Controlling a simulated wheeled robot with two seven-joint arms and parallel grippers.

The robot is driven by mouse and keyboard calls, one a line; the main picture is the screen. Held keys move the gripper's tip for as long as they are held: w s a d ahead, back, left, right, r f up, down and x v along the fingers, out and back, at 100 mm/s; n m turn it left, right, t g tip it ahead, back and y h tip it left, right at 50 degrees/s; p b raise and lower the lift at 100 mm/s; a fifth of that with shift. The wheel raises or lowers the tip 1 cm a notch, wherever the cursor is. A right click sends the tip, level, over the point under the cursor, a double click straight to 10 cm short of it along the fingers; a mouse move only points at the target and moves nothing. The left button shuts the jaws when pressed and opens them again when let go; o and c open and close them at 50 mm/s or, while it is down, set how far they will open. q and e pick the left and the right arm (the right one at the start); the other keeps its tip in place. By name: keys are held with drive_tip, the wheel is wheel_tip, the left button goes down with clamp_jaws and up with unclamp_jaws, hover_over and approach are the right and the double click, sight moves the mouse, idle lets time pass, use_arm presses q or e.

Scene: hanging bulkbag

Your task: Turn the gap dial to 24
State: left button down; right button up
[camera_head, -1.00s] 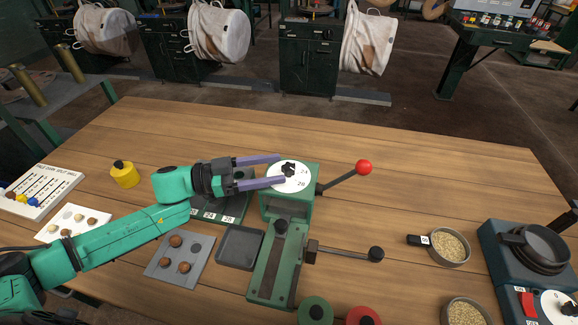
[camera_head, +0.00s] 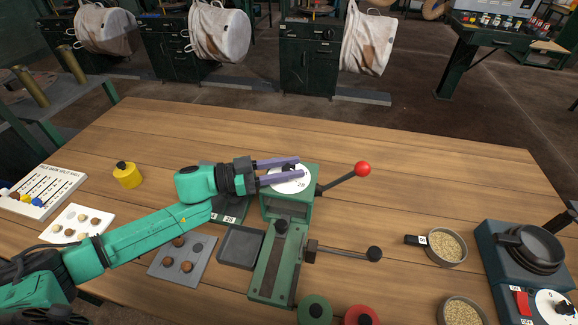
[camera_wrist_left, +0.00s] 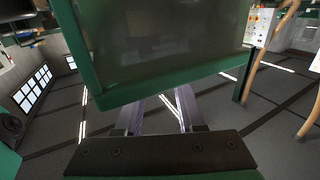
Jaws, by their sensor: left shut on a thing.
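The gap dial (camera_head: 287,187) is a white disc on top of the green machine (camera_head: 282,211). The number 28 shows on its front right part; the rest of its marks are covered by my fingers. My left gripper (camera_head: 300,167) reaches in from the left, with one purple finger on each side of the dark knob at the dial's centre. It is shut on that knob, which is mostly hidden. In the left wrist view the two fingers (camera_wrist_left: 160,108) run behind a green-edged dark panel (camera_wrist_left: 165,45), and the knob is hidden. My right gripper is not in view.
A red-ball lever (camera_head: 362,169) sticks out right of the dial, and a black-knobbed lever (camera_head: 374,254) lies lower. A grey tray (camera_head: 241,246) and a holed sample plate (camera_head: 182,258) lie near my left arm.

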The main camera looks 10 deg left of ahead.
use_arm(q)
drive_tip(key=n+t+y+p, duration=0.2)
drive_tip(key=t+p, duration=0.1)
drive_tip(key=n+t+y+p, duration=0.1)
drive_tip(key=shift+r+n+t+p, duration=0.25)
drive_tip(key=shift+n+t+p, duration=0.05)
drive_tip(key=shift+n, duration=0.1)
drive_tip(key=n+t+y+p, duration=0.1)
drive_tip(key=n+t+y, duration=0.1)
drive_tip(key=y, duration=0.1)
drive_tip(key=shift+f+n+t+y, duration=0.15)
drive_tip(key=shift+n+t+y, duration=0.15)
drive_tip(key=shift+t, duration=0.1)
drive_tip(key=shift+f+n+t+y, duration=0.1)
drive_tip(key=shift+n+t+y, duration=0.5)
drive_tip(key=shift+n+y, duration=0.3)
drive_tip(key=shift+n+t+y, duration=0.6)
drive_tip(key=shift+n+y, duration=0.4)
drive_tip(key=shift+y, duration=0.8)
drive_tip(key=c, duration=0.5)
unclamp_jaws()
